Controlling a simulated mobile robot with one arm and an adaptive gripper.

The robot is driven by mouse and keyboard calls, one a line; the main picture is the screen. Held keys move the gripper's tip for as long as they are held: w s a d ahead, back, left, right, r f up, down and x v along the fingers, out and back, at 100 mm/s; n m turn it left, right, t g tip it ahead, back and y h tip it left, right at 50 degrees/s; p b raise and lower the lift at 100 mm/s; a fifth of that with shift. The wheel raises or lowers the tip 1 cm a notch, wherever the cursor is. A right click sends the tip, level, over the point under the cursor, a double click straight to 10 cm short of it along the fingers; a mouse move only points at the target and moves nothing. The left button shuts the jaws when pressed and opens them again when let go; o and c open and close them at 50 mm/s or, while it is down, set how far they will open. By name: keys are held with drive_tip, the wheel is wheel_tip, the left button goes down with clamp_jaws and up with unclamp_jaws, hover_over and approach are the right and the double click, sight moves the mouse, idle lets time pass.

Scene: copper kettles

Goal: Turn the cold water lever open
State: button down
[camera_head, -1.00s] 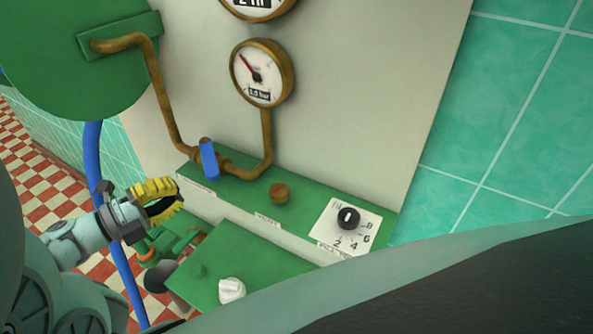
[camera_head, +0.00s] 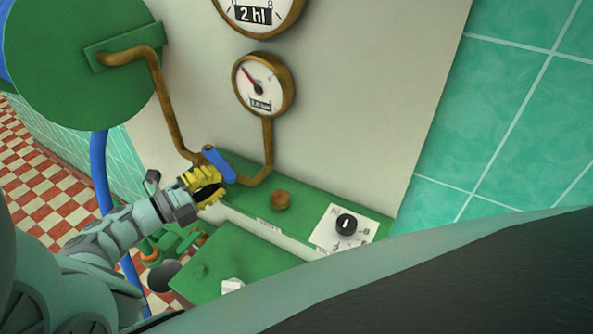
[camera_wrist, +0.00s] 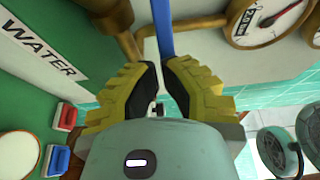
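The blue lever (camera_head: 219,165) sits on the copper pipe in the head view and slants from upper left to lower right. My gripper (camera_head: 208,188), with yellow ribbed fingers and dark pads, is right by the lever's lower end, just below it. In the wrist view the blue lever (camera_wrist: 165,30) stands at the fingertips (camera_wrist: 160,66), in line with the gap between them. The fingers are apart, with a narrow gap showing. Whether a finger touches the lever, I cannot tell. A WATER label (camera_wrist: 38,50) is at the left of the wrist view.
The copper pipe (camera_head: 168,120) runs from the green tank (camera_head: 75,60) to the lever and up to a pressure gauge (camera_head: 263,84). A brown knob (camera_head: 280,200) and a black dial (camera_head: 346,224) sit to the right on the green ledge. A blue pipe (camera_head: 102,180) stands left.

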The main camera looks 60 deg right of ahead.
sight(231, 175)
drive_tip(key=shift+s, duration=0.1)
drive_tip(key=shift+s+d+f+n+t, duration=0.1)
drive_tip(key=shift+s+d+n+t, duration=0.2)
drive_tip(key=shift+n+t, duration=0.45)
drive_tip(key=shift+s+d+n+t+h+b, duration=0.2)
drive_tip(key=shift+d+n+t+b, duration=0.25)
drive_tip(key=shift+t, duration=0.6)
drive_tip(key=shift+s+d+n+t+h+b, duration=0.2)
drive_tip(key=shift+d+n+t, duration=0.35)
drive_tip(key=shift+t, duration=0.45)
drive_tip(key=shift+d+n+t+b, duration=0.35)
drive_tip(key=shift+n+t, duration=0.2)
drive_tip(key=shift+t, duration=0.15)
drive_tip(key=a+b, duration=0.2)
drive_tip(key=a, duration=1.2)
drive_tip(key=shift+s+b, duration=0.3)
drive_tip(key=shift+s, duration=0.1)
